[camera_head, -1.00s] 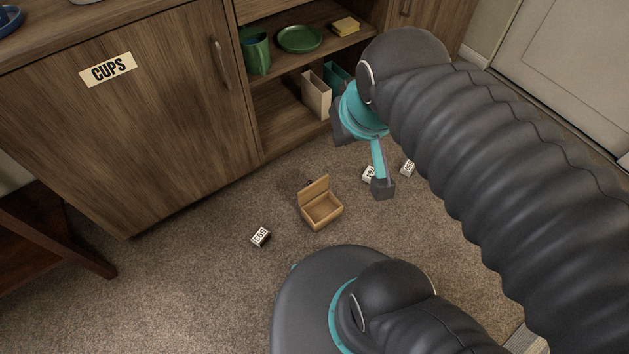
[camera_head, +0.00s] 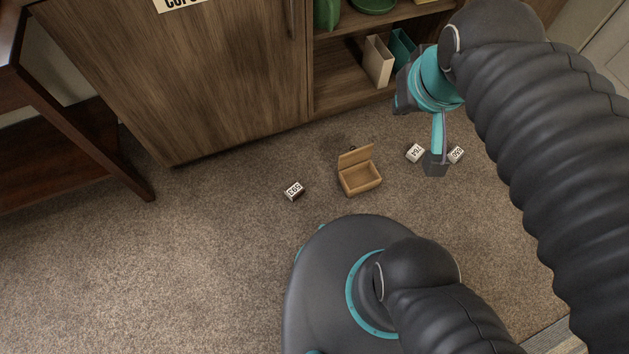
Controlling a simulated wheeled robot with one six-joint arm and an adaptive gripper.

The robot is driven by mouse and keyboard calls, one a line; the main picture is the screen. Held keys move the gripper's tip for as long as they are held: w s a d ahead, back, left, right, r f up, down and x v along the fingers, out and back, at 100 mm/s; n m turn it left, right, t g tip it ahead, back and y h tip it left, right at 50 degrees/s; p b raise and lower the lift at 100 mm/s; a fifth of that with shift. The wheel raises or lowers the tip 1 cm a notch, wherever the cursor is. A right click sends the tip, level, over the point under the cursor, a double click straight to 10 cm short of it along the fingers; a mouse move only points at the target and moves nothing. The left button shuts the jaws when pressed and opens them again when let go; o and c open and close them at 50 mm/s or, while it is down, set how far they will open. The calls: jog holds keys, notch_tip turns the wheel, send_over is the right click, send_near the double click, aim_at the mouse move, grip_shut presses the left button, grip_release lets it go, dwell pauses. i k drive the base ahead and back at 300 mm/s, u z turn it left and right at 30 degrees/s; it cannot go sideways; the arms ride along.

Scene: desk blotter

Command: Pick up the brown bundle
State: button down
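I cannot make out a thing that is clearly a brown bundle. Three small blocks with white, number-marked tops lie on the carpet: one left of the box (camera_head: 293,191), one right of it (camera_head: 415,153) and one farther right (camera_head: 456,155). A small brown box (camera_head: 361,180) with its lid up stands between them and looks empty. My gripper (camera_head: 435,165) points down over the carpet, close to the two right blocks in the picture. Only one finger shows clearly, so its opening is hidden. I see nothing held in it.
A wooden cabinet (camera_head: 200,75) stands along the back, with an open shelf holding a beige holder (camera_head: 378,61), a teal holder (camera_head: 402,48) and green dishes. A dark wooden stand (camera_head: 85,130) is at the left. Carpet (camera_head: 150,270) at the lower left is clear.

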aim_at(294, 191)
jog(key=z, duration=0.25)
jog(key=k, duration=0.35)
jog(key=u, duration=1.9)
